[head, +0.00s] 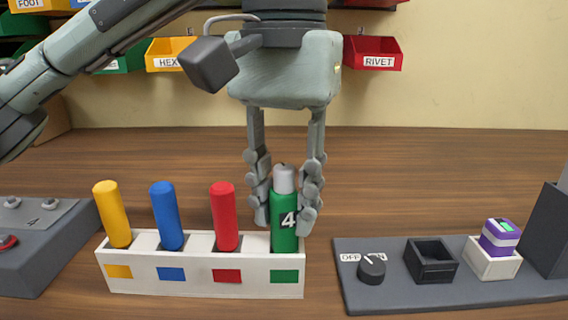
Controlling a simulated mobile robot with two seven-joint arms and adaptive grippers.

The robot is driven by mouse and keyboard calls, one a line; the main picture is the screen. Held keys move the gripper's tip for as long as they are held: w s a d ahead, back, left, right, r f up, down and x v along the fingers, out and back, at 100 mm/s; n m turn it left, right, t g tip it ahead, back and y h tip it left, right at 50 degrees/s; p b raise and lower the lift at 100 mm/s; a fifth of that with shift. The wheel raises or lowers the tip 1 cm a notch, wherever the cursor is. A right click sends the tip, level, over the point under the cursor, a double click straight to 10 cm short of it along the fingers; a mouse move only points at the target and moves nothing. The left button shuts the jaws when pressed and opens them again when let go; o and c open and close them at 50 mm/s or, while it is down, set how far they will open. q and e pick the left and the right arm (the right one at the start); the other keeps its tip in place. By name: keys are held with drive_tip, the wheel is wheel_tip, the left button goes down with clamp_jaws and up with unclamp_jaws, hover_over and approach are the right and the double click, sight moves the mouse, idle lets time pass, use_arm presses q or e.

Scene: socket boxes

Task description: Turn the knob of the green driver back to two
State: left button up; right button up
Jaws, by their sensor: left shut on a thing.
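The green driver (284,232) stands upright in the rightmost slot of a white rack (203,289), above a green square. A white "4" shows on its side, and a grey knob (285,180) tops it. My left gripper (285,215) points down from above, its two fingers on either side of the driver's upper part, shut on it. Whether the fingers press on the knob or on the green body just below it is hard to tell. My right gripper is not in view.
Yellow (111,215), blue (166,216) and red (224,216) drivers stand in the other slots. To the right is a dark panel (390,298) with an OFF dial (371,268), a black socket (431,261) and a purple block (499,238). A grey box (45,245) is at left.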

use_arm(q)
drive_tip(key=n, duration=0.3)
drive_tip(key=n+b, duration=0.1)
drive_tip(key=n, duration=0.4)
drive_tip(key=shift+c, duration=0.6)
drive_tip(key=shift+o, duration=0.3)
drive_tip(key=shift+n, duration=0.5)
drive_tip(key=shift+o, duration=0.2)
drive_tip(key=n, duration=0.2)
drive_tip(key=shift+f+n, duration=0.1)
drive_tip(key=shift+n, duration=0.2)
drive_tip(key=n, duration=0.3)
drive_tip(key=shift+b, duration=0.35)
